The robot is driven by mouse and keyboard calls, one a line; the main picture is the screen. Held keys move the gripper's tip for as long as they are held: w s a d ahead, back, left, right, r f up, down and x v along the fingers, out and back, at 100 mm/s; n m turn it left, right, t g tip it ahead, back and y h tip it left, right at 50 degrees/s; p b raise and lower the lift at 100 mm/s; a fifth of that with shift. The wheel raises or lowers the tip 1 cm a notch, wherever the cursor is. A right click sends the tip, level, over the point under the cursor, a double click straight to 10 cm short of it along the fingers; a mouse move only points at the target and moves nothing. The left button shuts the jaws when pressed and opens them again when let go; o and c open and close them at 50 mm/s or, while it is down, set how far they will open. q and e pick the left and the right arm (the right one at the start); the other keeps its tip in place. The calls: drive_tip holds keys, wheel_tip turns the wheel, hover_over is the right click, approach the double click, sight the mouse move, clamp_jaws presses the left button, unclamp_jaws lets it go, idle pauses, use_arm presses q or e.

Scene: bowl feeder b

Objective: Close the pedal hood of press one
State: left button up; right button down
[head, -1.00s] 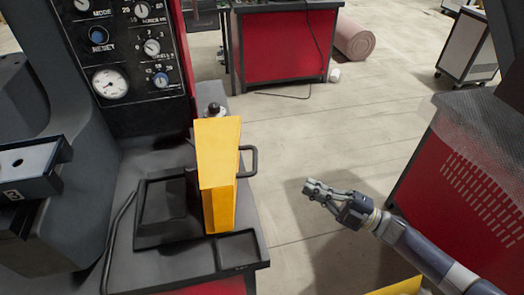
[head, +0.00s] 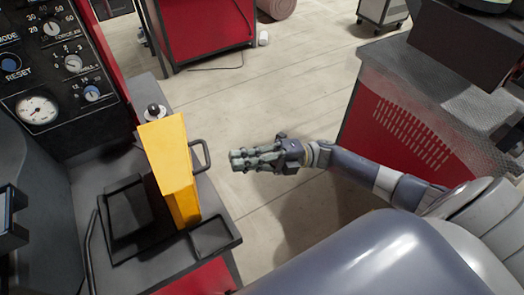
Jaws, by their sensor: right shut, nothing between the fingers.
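The yellow pedal hood (head: 165,160) stands upright on the dark bench of the press, on the right side of a black square pad (head: 129,211). Its dark loop handle (head: 204,157) sticks out on the right. My right gripper (head: 237,160) is to the right of the handle, shut and empty, with its fingers pointing left toward it. A gap shows between fingertips and handle in the picture; the depth between them is hard to judge. My left gripper is out of view.
The press control panel (head: 60,60) with dials and a gauge stands at the upper left. A dark knob (head: 154,111) sits behind the hood. A shallow tray (head: 212,238) lies in front of it. A red perforated cabinet (head: 400,125) stands at right; open floor lies between.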

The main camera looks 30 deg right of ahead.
drive_tip(key=shift+p+x, duration=0.7)
drive_tip(key=shift+x, duration=1.4)
drive_tip(key=shift+w+a, duration=0.1)
drive_tip(key=shift+w, duration=0.05)
